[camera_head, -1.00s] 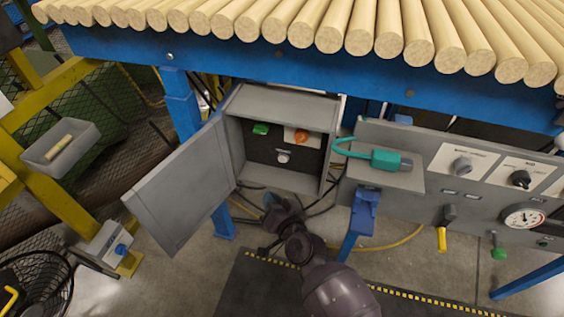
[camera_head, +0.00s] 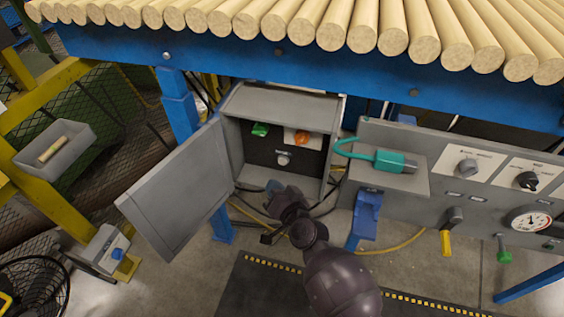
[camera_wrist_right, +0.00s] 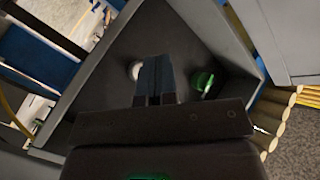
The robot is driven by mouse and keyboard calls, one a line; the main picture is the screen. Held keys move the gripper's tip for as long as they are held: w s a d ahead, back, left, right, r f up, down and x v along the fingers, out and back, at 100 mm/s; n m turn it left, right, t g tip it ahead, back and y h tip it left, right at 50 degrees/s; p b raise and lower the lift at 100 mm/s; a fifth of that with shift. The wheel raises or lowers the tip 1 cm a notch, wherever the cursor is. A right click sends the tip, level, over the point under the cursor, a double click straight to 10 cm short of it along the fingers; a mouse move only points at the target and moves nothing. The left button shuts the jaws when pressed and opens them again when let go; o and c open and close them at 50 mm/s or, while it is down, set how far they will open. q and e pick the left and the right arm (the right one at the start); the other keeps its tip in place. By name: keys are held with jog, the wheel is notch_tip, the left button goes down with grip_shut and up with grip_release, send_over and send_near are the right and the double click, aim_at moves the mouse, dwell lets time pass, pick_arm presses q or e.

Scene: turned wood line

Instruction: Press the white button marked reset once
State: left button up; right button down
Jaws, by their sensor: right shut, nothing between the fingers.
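The white button (camera_head: 283,158) sits on the dark panel inside an open grey box (camera_head: 278,103), low in the middle. Its small label is too blurred to read. In the right wrist view the white button (camera_wrist_right: 136,70) shows just left of the fingers and is partly covered by them. My right gripper (camera_head: 272,187) is shut and empty at the box's lower front edge, below the button in the head view. In the right wrist view its closed fingers (camera_wrist_right: 156,66) point into the box; I cannot tell contact. My left gripper is not in view.
A green button (camera_head: 260,129) and an orange knob (camera_head: 302,137) share the panel above the white button. The box door (camera_head: 178,190) stands open at left. A teal padlock-like object (camera_head: 385,160) lies on the grey console at right. A blue beam with wooden rods runs above.

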aim_at(283, 161)
jog(key=w, duration=0.2)
jog(key=w+d, duration=0.1)
jog(key=shift+w+d+b, duration=0.15)
jog(key=shift+w+b, duration=0.25)
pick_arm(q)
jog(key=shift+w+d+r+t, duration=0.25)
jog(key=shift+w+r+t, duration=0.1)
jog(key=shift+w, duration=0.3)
pick_arm(e)
jog(key=shift+w, duration=0.2)
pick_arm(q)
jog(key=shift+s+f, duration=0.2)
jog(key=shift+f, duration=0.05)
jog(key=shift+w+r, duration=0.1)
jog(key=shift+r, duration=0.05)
pick_arm(e)
jog(key=shift+w+d, duration=0.1)
dwell(0.6)
jog(key=shift+w+d, duration=0.1)
jog(key=shift+w, duration=0.15)
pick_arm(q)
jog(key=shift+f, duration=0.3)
